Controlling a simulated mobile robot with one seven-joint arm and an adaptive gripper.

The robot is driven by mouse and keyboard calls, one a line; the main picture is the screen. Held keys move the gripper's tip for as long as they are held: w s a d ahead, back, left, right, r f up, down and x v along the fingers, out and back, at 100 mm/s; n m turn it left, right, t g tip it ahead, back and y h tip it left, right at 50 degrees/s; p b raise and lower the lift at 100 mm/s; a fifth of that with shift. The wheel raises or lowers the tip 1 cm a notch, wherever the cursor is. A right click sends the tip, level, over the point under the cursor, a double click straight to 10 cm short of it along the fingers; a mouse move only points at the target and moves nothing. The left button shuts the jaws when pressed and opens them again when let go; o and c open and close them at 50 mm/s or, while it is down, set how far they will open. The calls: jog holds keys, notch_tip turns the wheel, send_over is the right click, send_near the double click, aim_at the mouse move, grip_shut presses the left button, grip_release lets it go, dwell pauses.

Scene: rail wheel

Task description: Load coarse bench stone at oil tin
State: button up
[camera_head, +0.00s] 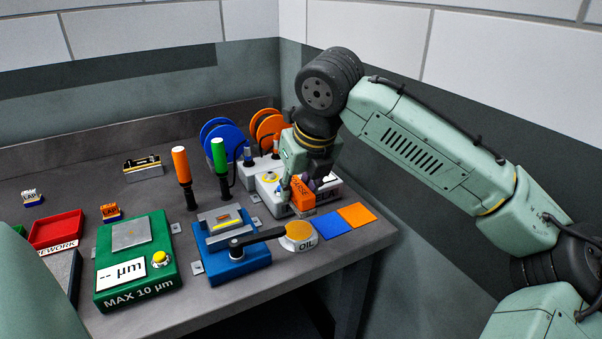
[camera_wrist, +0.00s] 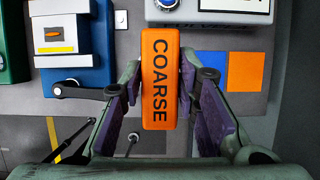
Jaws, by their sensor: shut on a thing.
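The coarse bench stone is an orange block (camera_head: 302,194) lettered COARSE; it also fills the middle of the wrist view (camera_wrist: 160,80). My gripper (camera_head: 300,182) is shut on it, with a purple-padded finger on each side in the wrist view (camera_wrist: 160,92). The stone is held up over the bench, just behind the oil tin in the head view. The oil tin (camera_head: 300,236) is a round white tin lettered OIL with an amber top. In the wrist view the tin does not show; the stone and gripper seem to cover it.
A blue fixture (camera_head: 232,264) with a black lever (camera_head: 257,243) stands left of the tin. Blue (camera_head: 335,227) and orange (camera_head: 357,215) squares lie to its right. A white machine (camera_head: 265,178) is behind. A green gauge (camera_head: 137,270) is farther left.

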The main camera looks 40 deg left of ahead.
aim_at(295, 226)
notch_tip(295, 226, down, 4)
jog(key=shift+r+b, duration=0.2)
jog(key=shift+b, duration=1)
jog(key=shift+f+b, duration=1.2)
jog(key=shift+b, duration=0.2)
jog(key=shift+f, duration=0.45)
jog(key=shift+f, duration=0.15)
dwell(0.9)
notch_tip(295, 226, up, 5)
jog(key=p, duration=0.5)
jog(key=shift+p, duration=0.35)
jog(key=shift+r+b, duration=0.3)
jog(key=shift+r, duration=0.8)
jog(key=shift+f, duration=0.1)
